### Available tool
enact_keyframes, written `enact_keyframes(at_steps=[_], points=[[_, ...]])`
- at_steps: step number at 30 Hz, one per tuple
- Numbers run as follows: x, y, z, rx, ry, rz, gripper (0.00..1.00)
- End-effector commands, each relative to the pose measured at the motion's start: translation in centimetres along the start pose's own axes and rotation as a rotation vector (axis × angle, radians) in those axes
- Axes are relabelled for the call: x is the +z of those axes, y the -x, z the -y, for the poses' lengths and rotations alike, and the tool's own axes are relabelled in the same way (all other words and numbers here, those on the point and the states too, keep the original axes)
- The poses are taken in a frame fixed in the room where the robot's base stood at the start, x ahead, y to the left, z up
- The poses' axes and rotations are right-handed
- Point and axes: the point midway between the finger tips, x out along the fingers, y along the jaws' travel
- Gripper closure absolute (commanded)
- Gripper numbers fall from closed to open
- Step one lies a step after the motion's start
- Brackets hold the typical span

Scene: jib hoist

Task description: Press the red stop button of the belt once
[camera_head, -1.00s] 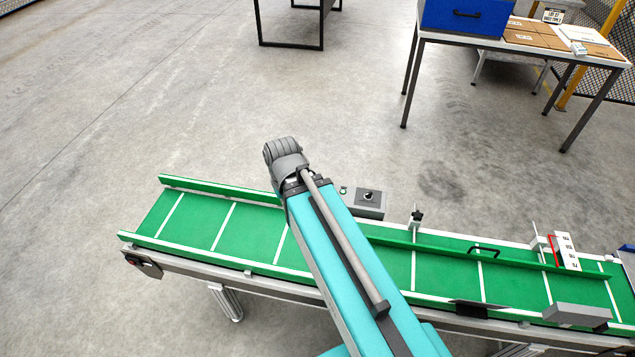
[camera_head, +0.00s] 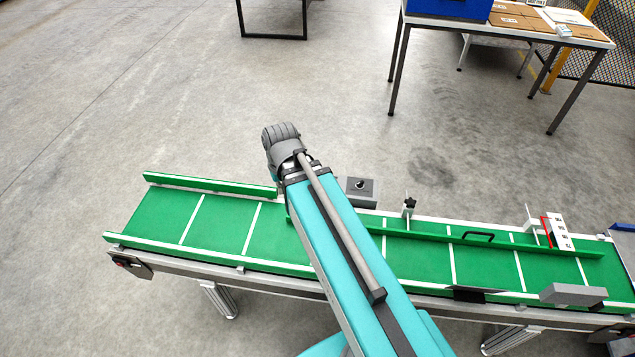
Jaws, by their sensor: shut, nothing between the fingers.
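The green belt conveyor (camera_head: 205,220) runs across the lower part of the head view, with white cross lines and grey side rails. At its left end, on the near side, a small dark unit (camera_head: 140,267) carries a small red spot (camera_head: 122,264); it is too small to tell whether this is the stop button. A grey box (camera_head: 352,183) with a dark round knob stands at the belt's far side, just right of my arm. My teal arm crosses over the belt. My gripper is not visible.
A black bracket (camera_head: 411,205) and a white-and-red piece (camera_head: 558,232) stand along the belt's right half. A table (camera_head: 425,22) with a blue box (camera_head: 450,8) and cartons is at the back right. The floor beyond the belt is clear at the left.

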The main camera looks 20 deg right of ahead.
Motion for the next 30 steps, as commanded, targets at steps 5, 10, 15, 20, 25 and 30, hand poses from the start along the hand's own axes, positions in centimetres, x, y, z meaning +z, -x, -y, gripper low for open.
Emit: enact_keyframes(at_steps=[5, 10, 15, 20, 25, 30], points=[[-3.5, -4.1, -1.9, -0.040, -0.078, -0.083, 1.00], [-7.1, -7.3, -3.9, -0.085, -0.165, -0.177, 1.00], [-10.6, -10.2, -6.4, -0.128, -0.255, -0.274, 1.00], [-13.8, -12.8, -9.1, -0.167, -0.342, -0.365, 1.00], [-16.9, -15.3, -12.4, -0.207, -0.438, -0.464, 1.00], [-19.7, -17.5, -16.0, -0.243, -0.532, -0.561, 1.00]])
